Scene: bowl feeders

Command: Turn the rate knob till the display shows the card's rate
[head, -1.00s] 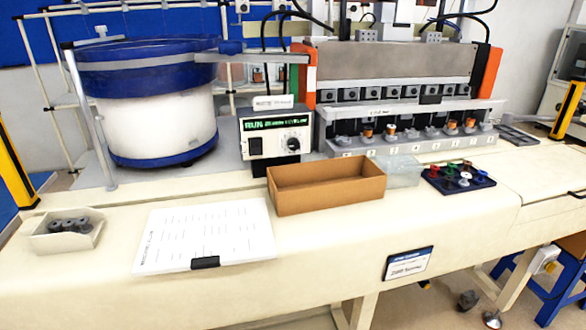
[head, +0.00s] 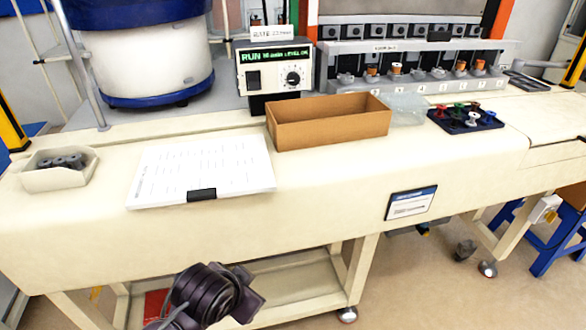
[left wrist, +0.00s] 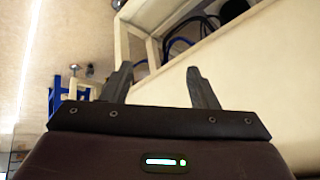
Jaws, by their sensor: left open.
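The control box (head: 268,68) stands behind the table edge in the head view, with a green lit display (head: 275,55) that starts with "RUN"; the rest is too small to read surely. The black rate knob (head: 293,78) is at the lower right of its face. A card (head: 272,32) on top of the box begins with "RATE"; its figure is not clear. My left arm's dark wrist part (head: 207,295) shows low at the front, far below the box. My left gripper (left wrist: 163,85) is open and empty in the left wrist view. My right gripper is not in view.
A brown open box (head: 330,130) stands in front of the control box. A paper sheet with a black clip (head: 202,195) lies left of it. A tray of grey parts (head: 60,178), the bowl feeder (head: 140,55) and a dark tray of coloured spools (head: 466,122) stand around.

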